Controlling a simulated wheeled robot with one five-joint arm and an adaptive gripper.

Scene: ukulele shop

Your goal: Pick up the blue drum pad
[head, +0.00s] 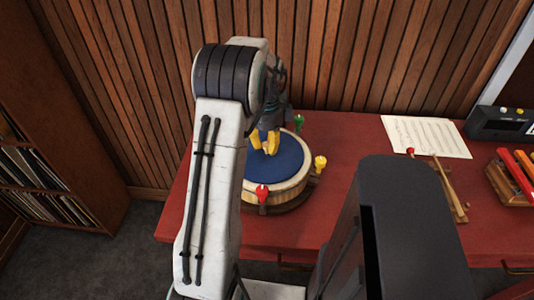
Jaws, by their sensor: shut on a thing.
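The blue drum pad (285,160) is a round blue top with a pale wooden side. It sits at the left part of the red table, partly hidden behind my white arm. My gripper (265,146) has yellow fingertips and points down at the pad's far part, over the blue top. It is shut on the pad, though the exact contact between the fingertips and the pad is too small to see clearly.
Red (262,193), yellow (320,162) and green (299,121) pegs stand around the pad. Sheet music (425,136), a red-tipped mallet (434,170), a dark device (502,123) and coloured bars (520,171) lie right on the red table (345,128). A bookshelf (50,150) stands left.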

